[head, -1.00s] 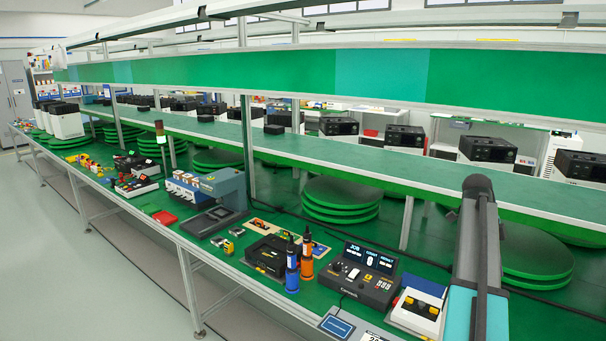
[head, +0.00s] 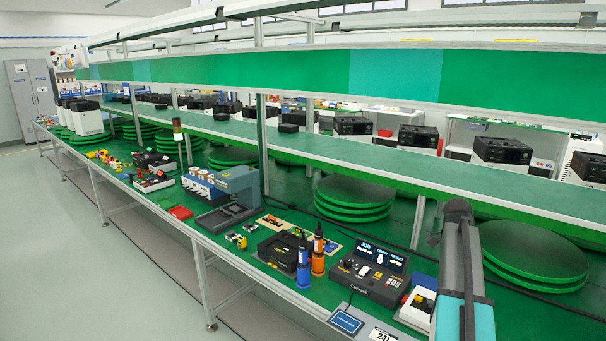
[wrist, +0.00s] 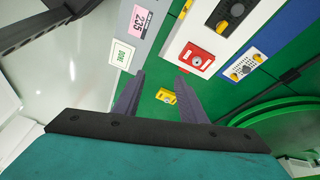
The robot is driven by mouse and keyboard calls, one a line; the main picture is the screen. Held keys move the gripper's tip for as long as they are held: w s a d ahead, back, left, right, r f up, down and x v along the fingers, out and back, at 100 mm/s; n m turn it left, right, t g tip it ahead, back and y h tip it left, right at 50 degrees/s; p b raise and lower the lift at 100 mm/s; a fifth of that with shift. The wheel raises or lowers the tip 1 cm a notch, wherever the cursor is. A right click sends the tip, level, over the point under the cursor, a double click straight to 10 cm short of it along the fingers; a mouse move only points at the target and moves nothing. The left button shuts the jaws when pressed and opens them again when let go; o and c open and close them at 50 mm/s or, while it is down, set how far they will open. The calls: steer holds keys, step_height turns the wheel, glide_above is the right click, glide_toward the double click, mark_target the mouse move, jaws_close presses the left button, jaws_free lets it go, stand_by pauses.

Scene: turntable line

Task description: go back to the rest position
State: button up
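My gripper (wrist: 160,80) shows in the wrist view, with its two dark fingers spread apart. The gap between them is empty. A small yellow item (wrist: 166,96) shows through the gap, lying on the green bench top well beyond the fingers. In the head view my arm (head: 460,265) rises at the lower right, in front of the bench. My gripper is out of the head view. No separate object belongs to this task.
The long green bench (head: 235,242) holds a black control box (head: 368,275), a blue bottle (head: 303,265) and an orange bottle (head: 318,255). Stacked green turntables (head: 355,195) stand behind. A shelf (head: 400,165) runs above. Floor (head: 110,260) at left is clear.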

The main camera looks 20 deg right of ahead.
steer(key=w+a+f+n+t, duration=0.1)
steer(key=w+a+f+n, duration=0.3)
steer(key=a+f+n, duration=0.6)
steer(key=w+a+f+n+t, duration=0.1)
steer(key=w+a+f+n, duration=0.25)
steer(key=a+f, duration=0.8)
steer(key=s+a+f+n+t+y, duration=0.1)
steer(key=s+a+f+n, duration=0.35)
steer(key=a, duration=0.95)
steer(key=s+a+f+n+y, duration=0.15)
steer(key=a+f+n, duration=0.45)
steer(key=a, duration=0.7)
steer(key=s+f+n+g+b, duration=0.1)
steer(key=s+f+g+b, duration=0.4)
steer(key=s+f, duration=1.9)
steer(key=shift+w+b+x, duration=0.3)
steer(key=shift+b+x, duration=1.25)
steer(key=shift+b, duration=0.95)
steer(key=shift+f, duration=0.15)
